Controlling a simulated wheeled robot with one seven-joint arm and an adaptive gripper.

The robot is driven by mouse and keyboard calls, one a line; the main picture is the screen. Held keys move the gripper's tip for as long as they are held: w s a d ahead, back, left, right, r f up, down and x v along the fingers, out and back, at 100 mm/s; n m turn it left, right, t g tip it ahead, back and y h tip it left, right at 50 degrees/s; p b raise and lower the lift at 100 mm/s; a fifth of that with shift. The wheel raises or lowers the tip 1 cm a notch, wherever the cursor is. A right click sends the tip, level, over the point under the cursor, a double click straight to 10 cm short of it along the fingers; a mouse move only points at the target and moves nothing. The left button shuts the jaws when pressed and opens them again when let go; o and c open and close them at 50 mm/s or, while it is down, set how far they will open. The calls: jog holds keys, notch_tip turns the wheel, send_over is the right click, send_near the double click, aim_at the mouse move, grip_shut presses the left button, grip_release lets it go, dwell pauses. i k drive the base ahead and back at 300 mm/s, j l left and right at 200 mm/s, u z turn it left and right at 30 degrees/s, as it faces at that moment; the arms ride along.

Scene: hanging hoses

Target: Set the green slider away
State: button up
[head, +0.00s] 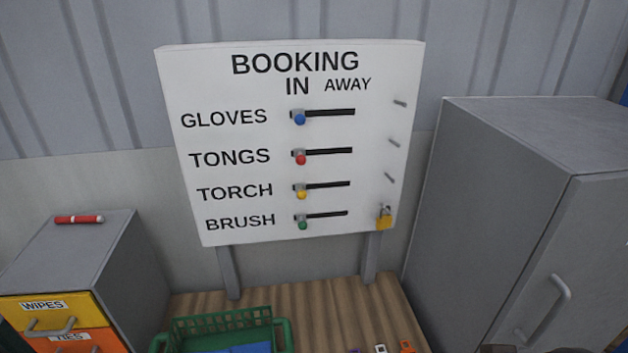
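The green slider (303,224) is a small green knob on the BRUSH row, the lowest row of the white BOOKING board (290,135). It sits at the left end of its dark slot (328,215), under the IN heading. The slot runs right from it towards the AWAY side and looks clear. My gripper is not recognisable in the head view. I cannot tell what a small dark shape at the bottom edge, right of centre, is.
Blue (300,119), red (301,159) and yellow (302,194) sliders sit at the left ends above. A padlock (384,218) hangs at the board's lower right. A grey cabinet (500,200) stands right, drawers (75,260) left, a green basket (222,325) below.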

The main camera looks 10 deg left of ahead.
aim_at(301, 218)
jog(key=i+u, duration=0.1)
jog(key=i, duration=0.3)
jog(key=u, duration=1.55)
